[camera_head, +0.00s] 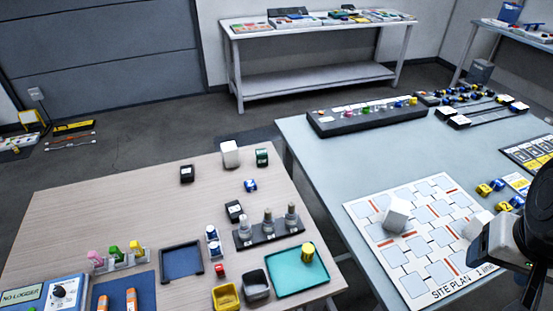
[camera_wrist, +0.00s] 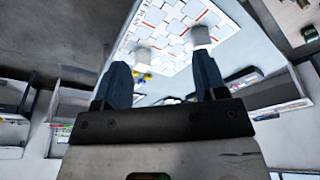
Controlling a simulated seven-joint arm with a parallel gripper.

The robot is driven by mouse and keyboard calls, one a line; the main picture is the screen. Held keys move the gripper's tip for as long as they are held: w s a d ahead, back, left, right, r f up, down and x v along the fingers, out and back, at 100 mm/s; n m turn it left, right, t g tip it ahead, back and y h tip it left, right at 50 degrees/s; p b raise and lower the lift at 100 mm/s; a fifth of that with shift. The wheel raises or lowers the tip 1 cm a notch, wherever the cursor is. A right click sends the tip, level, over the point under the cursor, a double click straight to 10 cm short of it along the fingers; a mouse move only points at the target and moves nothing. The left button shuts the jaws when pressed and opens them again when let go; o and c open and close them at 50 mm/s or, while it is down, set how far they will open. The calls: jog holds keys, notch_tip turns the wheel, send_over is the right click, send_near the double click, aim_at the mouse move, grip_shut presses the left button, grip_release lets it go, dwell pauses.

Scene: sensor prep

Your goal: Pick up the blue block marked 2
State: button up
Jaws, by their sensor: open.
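Small blue and yellow pieces lie at the right of the grey-blue table: a blue piece (camera_head: 497,184) beside a yellow one, and a second blue piece (camera_head: 516,201) beside a yellow one that seems to bear a 2. Another small blue block (camera_head: 250,185) lies on the wooden table. I cannot read which blue one is marked 2. My gripper (camera_wrist: 163,80) is open, its two dark fingers apart with nothing held between them. In the head view my arm's dark end is at the right edge, over the table's near right side, partly hiding what lies there.
A site plan board (camera_head: 418,273) carries a white cube (camera_head: 397,215) and another white cube (camera_head: 478,224) near my arm. A dark rack (camera_head: 370,122) and several blue-yellow pieces stand at the back. The wooden table (camera_head: 110,215) holds a teal tray (camera_head: 285,280), bins and holders.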

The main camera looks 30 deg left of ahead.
jog(key=shift+o, duration=1.1)
jog(key=w+a+f+m+g+y, duration=0.2)
jog(key=w+a+f, duration=0.1)
jog(key=w+a, duration=0.55)
jog(key=w+a+f+m+g+y, duration=0.2)
jog(key=w+a+f+y, duration=0.15)
jog(key=w+a, duration=0.5)
jog(key=w+a+f+m+g+y, duration=0.1)
jog(key=w+a+f+g+y, duration=0.15)
jog(key=w+a, duration=0.55)
jog(key=w+a+f+m+y, duration=0.1)
jog(key=w+a+f+m, duration=0.1)
jog(key=a+f, duration=0.6)
jog(key=w+a+f+m+g+y, duration=0.1)
jog(key=w+a+f+m, duration=0.1)
jog(key=a+f, duration=0.6)
jog(key=w+a+f+m+g+y, duration=0.1)
jog(key=w+a+f+m+y, duration=0.1)
jog(key=a+f, duration=0.6)
jog(key=shift+w+a+m, duration=0.15)
jog(key=shift+a+m, duration=0.35)
jog(key=shift+a, duration=1.65)
jog(key=shift+a+f+g, duration=0.25)
jog(key=shift+a+f, duration=0.15)
jog(key=shift+f, duration=0.05)
